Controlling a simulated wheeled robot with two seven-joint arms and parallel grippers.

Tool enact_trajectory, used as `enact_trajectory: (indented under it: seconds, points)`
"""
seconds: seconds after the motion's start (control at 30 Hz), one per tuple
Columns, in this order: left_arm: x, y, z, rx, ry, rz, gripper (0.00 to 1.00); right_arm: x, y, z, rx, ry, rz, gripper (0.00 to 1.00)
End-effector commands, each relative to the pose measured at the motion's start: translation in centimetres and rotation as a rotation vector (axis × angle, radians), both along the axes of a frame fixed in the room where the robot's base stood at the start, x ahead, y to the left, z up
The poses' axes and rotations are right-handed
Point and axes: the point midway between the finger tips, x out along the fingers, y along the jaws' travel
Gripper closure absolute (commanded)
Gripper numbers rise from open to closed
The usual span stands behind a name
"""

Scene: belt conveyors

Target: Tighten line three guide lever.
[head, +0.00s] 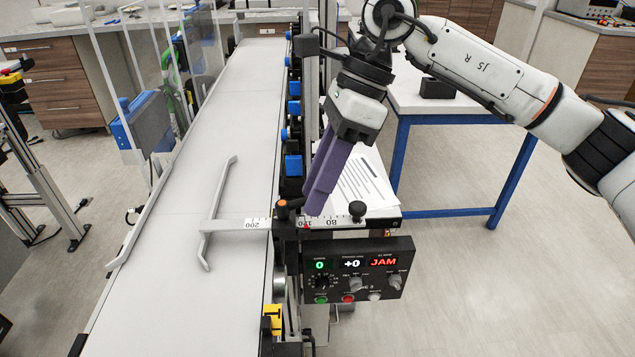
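My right gripper (314,205), with purple fingers, points down at the inner side rail of the conveyor. Its two fingers lie together with no gap showing, and I see nothing between them. A small lever with an orange end (284,203) sits just left of the fingertips, at the clamp on the guide's scale bar (258,224). I cannot tell whether the fingers touch it. The grey guide rail (216,205) stands over the belt on that bar. The control panel (358,272) below shows a green 0, a white +0 and a red JAM. My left gripper is out of view.
The pale conveyor belt (222,120) is bare apart from the guide. A black knob (357,209) and a printed sheet (363,180) are right of the fingers. Blue blocks (293,165) line the belt's right edge. A blue-legged table (455,100) stands behind.

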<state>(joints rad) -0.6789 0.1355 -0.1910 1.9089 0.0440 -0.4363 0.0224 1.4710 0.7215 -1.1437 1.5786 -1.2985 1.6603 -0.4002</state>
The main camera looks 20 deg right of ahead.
Motion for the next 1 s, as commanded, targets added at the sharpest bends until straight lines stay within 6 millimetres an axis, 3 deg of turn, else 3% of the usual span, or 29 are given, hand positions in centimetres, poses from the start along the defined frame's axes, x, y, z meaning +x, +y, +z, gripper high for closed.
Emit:
enact_trajectory:
  seconds: [0.03, 0.2, 0.23, 0.67, 1.0]
  points:
    - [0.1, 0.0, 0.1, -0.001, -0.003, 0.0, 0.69, 0.0, 0.0, 0.0, 0.0, 0.0, 0.0, 0.7]
    - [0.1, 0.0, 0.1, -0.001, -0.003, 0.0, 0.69, 0.0, 0.0, 0.0, 0.0, 0.0, 0.0, 0.99]
    - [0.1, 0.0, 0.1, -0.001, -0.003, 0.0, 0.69, 0.0, 0.0, 0.0, 0.0, 0.0, 0.0, 1.0]
    - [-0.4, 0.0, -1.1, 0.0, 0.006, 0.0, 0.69, -0.4, 0.0, -0.2, 0.0, -0.003, -0.065, 1.0]
    - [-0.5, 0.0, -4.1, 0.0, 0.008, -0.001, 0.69, -1.7, 0.4, -0.4, 0.002, -0.007, -0.323, 1.0]
